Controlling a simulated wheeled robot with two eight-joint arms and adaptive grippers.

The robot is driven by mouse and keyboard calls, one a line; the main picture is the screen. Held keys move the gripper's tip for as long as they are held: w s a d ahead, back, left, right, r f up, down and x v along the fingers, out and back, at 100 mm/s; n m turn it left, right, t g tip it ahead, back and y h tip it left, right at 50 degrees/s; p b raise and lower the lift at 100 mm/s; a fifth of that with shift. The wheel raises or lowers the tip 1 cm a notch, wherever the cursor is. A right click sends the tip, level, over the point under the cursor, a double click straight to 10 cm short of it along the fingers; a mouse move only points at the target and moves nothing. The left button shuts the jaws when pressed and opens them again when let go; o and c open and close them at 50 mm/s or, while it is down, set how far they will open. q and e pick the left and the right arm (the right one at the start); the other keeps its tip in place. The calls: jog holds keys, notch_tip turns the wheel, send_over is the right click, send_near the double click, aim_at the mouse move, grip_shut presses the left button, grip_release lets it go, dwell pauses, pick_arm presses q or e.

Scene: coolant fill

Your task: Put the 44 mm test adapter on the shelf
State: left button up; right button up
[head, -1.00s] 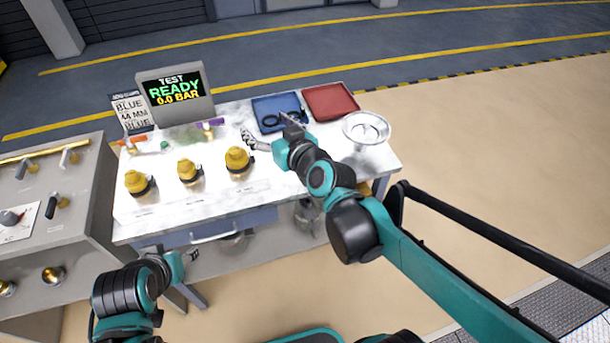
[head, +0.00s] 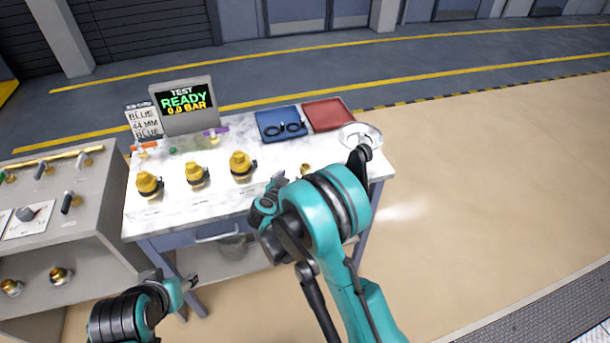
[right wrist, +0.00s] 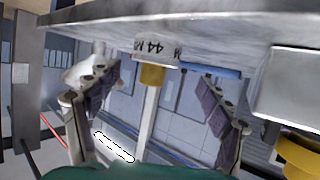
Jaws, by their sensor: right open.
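The 44 mm test adapter shows in the right wrist view as a pale collar (right wrist: 158,47) marked "44 M" above a yellow part. In the head view a small gold piece (head: 305,170), probably the same adapter, stands on the table's front right, partly hidden by my arm. My right gripper (right wrist: 158,98) is open, its fingers on either side of the adapter in the picture; I see no contact. It also shows in the head view (head: 318,167). My left gripper (head: 191,281) is low in front of the table, its fingers too small to judge. A lower shelf (head: 208,267) shows under the table.
Several yellow-capped fittings (head: 242,165) stand in a row on the table. Behind are a test display (head: 186,103), a blue tray (head: 268,116) with black rings, a red tray (head: 328,114) and a round metal dish (head: 347,139). A grey console (head: 70,185) stands left.

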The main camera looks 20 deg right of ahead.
aim_at(303, 175)
jog(key=x, duration=0.1)
jog(key=b+x, duration=0.1)
jog(key=x, duration=0.1)
jog(key=b+x, duration=0.1)
jog(key=x, duration=0.1)
jog(key=shift+s+d+f, duration=0.15)
jog(key=shift+d+f, duration=0.1)
jog(key=shift+d, duration=0.2)
jog(key=shift+w+d+f, duration=0.15)
jog(key=shift+w+d, duration=0.05)
jog(key=shift+w, duration=0.15)
jog(key=c, duration=1.3)
